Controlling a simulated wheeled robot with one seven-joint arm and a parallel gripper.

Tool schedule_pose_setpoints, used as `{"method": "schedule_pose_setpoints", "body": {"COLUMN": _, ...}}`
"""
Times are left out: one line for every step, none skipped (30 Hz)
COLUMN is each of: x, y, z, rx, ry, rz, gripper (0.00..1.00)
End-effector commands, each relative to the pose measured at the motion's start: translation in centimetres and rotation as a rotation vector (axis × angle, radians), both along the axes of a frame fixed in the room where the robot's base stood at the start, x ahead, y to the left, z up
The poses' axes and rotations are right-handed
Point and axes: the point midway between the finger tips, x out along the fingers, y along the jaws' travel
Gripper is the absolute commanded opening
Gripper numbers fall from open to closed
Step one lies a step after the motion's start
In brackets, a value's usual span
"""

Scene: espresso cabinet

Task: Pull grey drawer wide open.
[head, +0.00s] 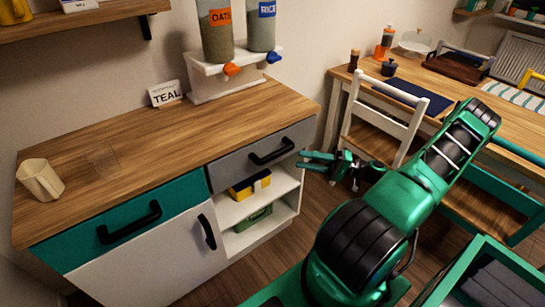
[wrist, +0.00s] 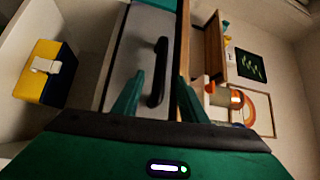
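The grey drawer (head: 235,170) is in the upper right of the cabinet, under the wooden top, and its front looks flush and shut. Its black bar handle (head: 271,152) is level across the front. My gripper (head: 303,160) is just to the right of the drawer front, its fingers pointing left at it. In the wrist view the drawer front (wrist: 128,55) fills the middle, and the black handle (wrist: 158,70) shows between my two green fingers. The fingers are apart and hold nothing. I cannot tell how far the handle is from the fingertips.
A teal drawer (head: 115,220) and a white door (head: 150,265) are left of the grey drawer. Below it is an open shelf with a yellow and blue box (head: 250,184) and a green box (head: 252,220). A white chair (head: 385,125) stands right of the cabinet.

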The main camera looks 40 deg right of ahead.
Motion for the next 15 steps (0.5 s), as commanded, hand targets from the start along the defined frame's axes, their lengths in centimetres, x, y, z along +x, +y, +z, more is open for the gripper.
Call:
{"method": "schedule_pose_setpoints", "body": {"x": 0.1, "y": 0.0, "z": 0.0, "rx": 0.004, "ry": -0.006, "rz": -0.005, "gripper": 0.39}}
{"method": "schedule_pose_setpoints", "body": {"x": 0.2, "y": 0.1, "z": 0.1, "rx": 0.005, "ry": -0.008, "rz": -0.006, "gripper": 0.39}}
{"method": "schedule_pose_setpoints", "body": {"x": 0.5, "y": 0.3, "z": 0.1, "rx": 0.006, "ry": -0.008, "rz": -0.007, "gripper": 0.39}}
{"method": "schedule_pose_setpoints", "body": {"x": 0.7, "y": 0.6, "z": 0.2, "rx": 0.005, "ry": -0.009, "rz": -0.006, "gripper": 0.39}}
{"method": "schedule_pose_setpoints", "body": {"x": 0.9, "y": 0.8, "z": 0.3, "rx": 0.006, "ry": -0.01, "rz": -0.005, "gripper": 0.39}}
{"method": "schedule_pose_setpoints", "body": {"x": 1.3, "y": 1.3, "z": 0.3, "rx": 0.005, "ry": -0.008, "rz": -0.004, "gripper": 0.39}}
{"method": "schedule_pose_setpoints", "body": {"x": 1.6, "y": 1.7, "z": 0.4, "rx": 0.006, "ry": -0.008, "rz": -0.004, "gripper": 0.39}}
{"method": "schedule_pose_setpoints", "body": {"x": 1.9, "y": 2.0, "z": 0.5, "rx": 0.007, "ry": -0.007, "rz": -0.003, "gripper": 0.39}}
{"method": "schedule_pose_setpoints", "body": {"x": 2.4, "y": 2.5, "z": 0.6, "rx": 0.006, "ry": -0.008, "rz": -0.003, "gripper": 0.39}}
{"method": "schedule_pose_setpoints", "body": {"x": 2.8, "y": 3.0, "z": 0.6, "rx": 0.005, "ry": -0.008, "rz": -0.003, "gripper": 0.39}}
{"method": "schedule_pose_setpoints", "body": {"x": 3.1, "y": 3.4, "z": 0.7, "rx": 0.006, "ry": -0.008, "rz": -0.002, "gripper": 0.39}}
{"method": "schedule_pose_setpoints", "body": {"x": 3.6, "y": 3.9, "z": 0.8, "rx": 0.006, "ry": -0.006, "rz": -0.003, "gripper": 0.39}}
{"method": "schedule_pose_setpoints", "body": {"x": 4.0, "y": 4.3, "z": 0.8, "rx": 0.005, "ry": -0.005, "rz": -0.002, "gripper": 0.39}}
{"method": "schedule_pose_setpoints", "body": {"x": 4.3, "y": 4.7, "z": 0.9, "rx": 0.004, "ry": -0.006, "rz": -0.002, "gripper": 0.39}}
{"method": "schedule_pose_setpoints", "body": {"x": 4.8, "y": 5.1, "z": 1.0, "rx": 0.004, "ry": -0.008, "rz": -0.003, "gripper": 0.39}}
